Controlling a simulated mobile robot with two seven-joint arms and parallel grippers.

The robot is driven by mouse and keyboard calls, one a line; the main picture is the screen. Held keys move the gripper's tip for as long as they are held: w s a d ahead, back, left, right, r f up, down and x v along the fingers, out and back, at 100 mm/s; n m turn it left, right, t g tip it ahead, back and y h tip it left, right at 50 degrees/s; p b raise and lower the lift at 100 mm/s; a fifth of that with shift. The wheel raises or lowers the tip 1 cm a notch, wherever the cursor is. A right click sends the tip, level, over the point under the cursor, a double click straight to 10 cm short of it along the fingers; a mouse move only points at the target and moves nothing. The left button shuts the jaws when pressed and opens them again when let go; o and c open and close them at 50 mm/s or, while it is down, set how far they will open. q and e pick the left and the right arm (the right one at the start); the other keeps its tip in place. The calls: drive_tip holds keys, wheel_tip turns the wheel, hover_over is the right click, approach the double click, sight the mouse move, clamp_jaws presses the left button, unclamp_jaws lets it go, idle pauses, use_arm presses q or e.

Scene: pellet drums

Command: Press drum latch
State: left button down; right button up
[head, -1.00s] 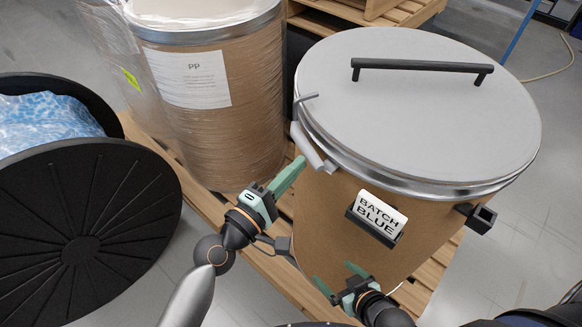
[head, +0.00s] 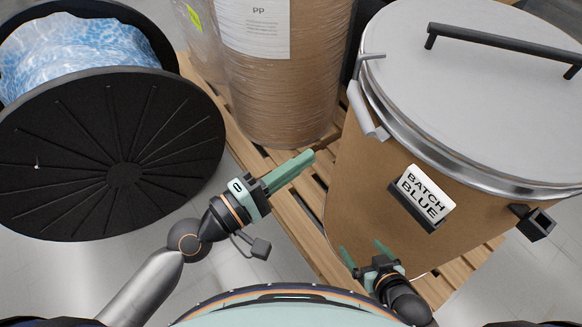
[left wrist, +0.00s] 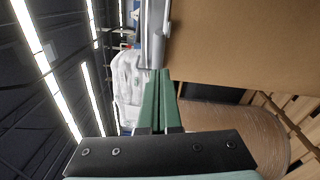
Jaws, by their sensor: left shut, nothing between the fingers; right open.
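The brown drum (head: 365,205) stands at the right with a grey lid (head: 470,95) and a black lid handle (head: 500,46). A metal clamp ring runs round its rim, with a grey lever latch (head: 366,110) on the left side. In the left wrist view the drum wall (left wrist: 250,45) fills the upper right, and the ring and latch (left wrist: 154,35) stand just beyond the fingertips. My left gripper (head: 308,157) is shut and empty, below and left of the latch, apart from it. My right gripper (head: 363,250) is open and empty, low in front of the drum.
A "BATCH BLUE" label (head: 424,193) and a black bracket (head: 535,222) are on the drum front. A wrapped "PP" drum (head: 290,95) stands behind on the wooden pallet (head: 290,215).

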use_arm(q)
drive_tip(key=shift+v, duration=0.9)
drive_tip(key=shift+w+a, duration=0.1)
drive_tip(key=s+a+f+m+g+y+p, duration=0.1)
drive_tip(key=s+a+f+m+y, duration=0.2)
drive_tip(key=f, duration=0.9)
drive_tip(key=s+a+f+m+g+y+p, duration=0.1)
drive_tip(key=s+a+f+m+y+p, duration=0.1)
drive_tip(key=a+f+m+y, duration=0.6)
drive_tip(key=s+a+f+y, duration=0.1)
drive_tip(key=a+f, duration=0.3)
drive_tip(key=a, duration=0.1)
drive_tip(key=shift+s+a+m, duration=0.2)
drive_tip(key=shift+s+m, duration=0.15)
drive_tip(key=shift+m, duration=0.05)
